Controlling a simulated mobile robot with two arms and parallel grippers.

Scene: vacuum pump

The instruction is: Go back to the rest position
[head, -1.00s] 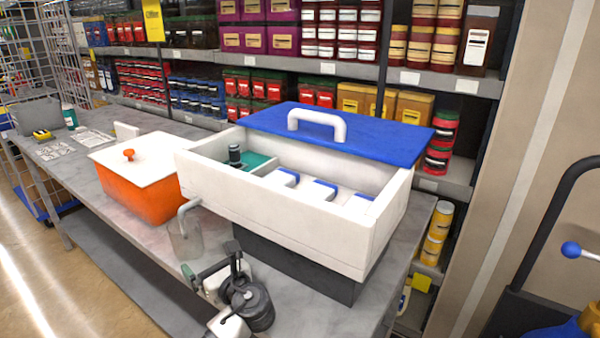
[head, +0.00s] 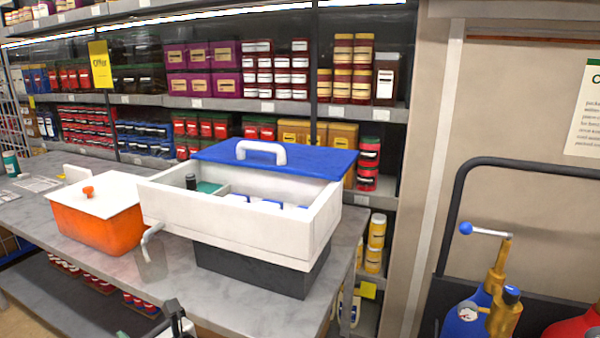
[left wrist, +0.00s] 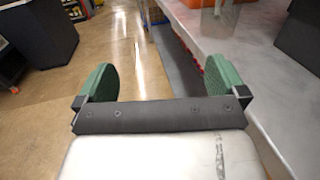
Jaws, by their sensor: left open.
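My left gripper (left wrist: 158,85) shows in the left wrist view with its two green finger pads wide apart and nothing between them. It is over the floor beside the table's front edge. In the head view only a dark part of my left arm (head: 173,318) shows at the bottom edge, in front of the table (head: 215,290). My right gripper is in neither view. A white box (head: 240,225) with a blue lid (head: 290,160) resting at its back stands on a dark base (head: 265,268) on the table.
An orange container (head: 100,225) with a white lid stands left of the white box. Stocked shelves (head: 240,105) run behind the table. The floor (left wrist: 130,60) shows clear left of the table.

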